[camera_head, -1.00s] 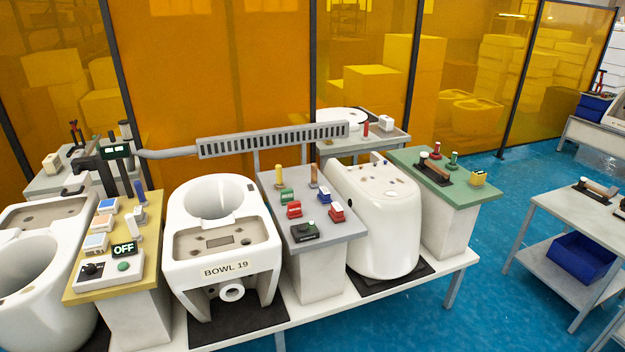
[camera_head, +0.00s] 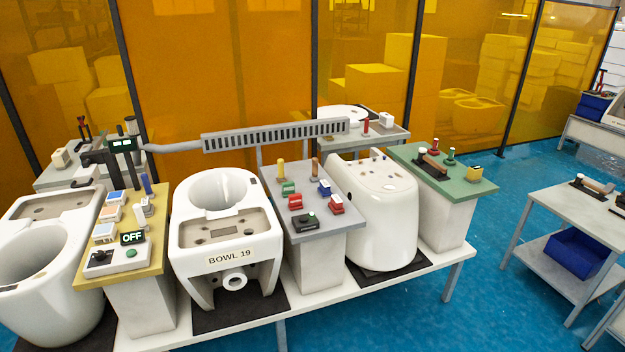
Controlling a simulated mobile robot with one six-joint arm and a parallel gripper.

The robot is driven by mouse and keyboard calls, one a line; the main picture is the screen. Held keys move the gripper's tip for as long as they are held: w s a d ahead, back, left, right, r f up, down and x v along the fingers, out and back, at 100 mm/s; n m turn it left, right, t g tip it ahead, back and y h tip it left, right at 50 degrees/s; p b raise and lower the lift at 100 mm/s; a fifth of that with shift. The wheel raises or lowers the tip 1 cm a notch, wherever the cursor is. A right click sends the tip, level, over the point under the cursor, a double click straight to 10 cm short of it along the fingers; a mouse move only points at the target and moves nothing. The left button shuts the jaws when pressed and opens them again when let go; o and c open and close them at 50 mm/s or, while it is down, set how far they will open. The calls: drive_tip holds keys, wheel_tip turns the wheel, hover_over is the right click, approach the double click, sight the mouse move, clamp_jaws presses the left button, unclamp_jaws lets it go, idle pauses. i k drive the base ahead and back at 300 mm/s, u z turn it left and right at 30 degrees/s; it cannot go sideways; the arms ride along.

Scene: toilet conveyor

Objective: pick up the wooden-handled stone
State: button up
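On the green-topped stand (camera_head: 468,185) at centre right lies a dark, low block with a brown wooden-looking handle (camera_head: 432,163). A similar dark item with a lighter wooden-looking handle (camera_head: 592,186) lies on the grey table (camera_head: 545,207) at the far right. Both are small in the picture, so I cannot tell for certain which is the stone. My gripper is not in view.
A blue bin (camera_head: 574,252) sits on the right table's lower shelf. Blue floor (camera_head: 485,270) is clear between bench and table. Orange screens (camera_head: 215,70) stand behind.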

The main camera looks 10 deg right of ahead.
sight(314, 177)
drive_tip(key=u, duration=0.45)
drive_tip(key=k, duration=1.2)
drive_tip(key=u, duration=0.5)
drive_tip(key=i, duration=1.15)
drive_tip(key=z, duration=0.75)
drive_tip(key=i, duration=0.6)
drive_tip(key=z, duration=0.15)
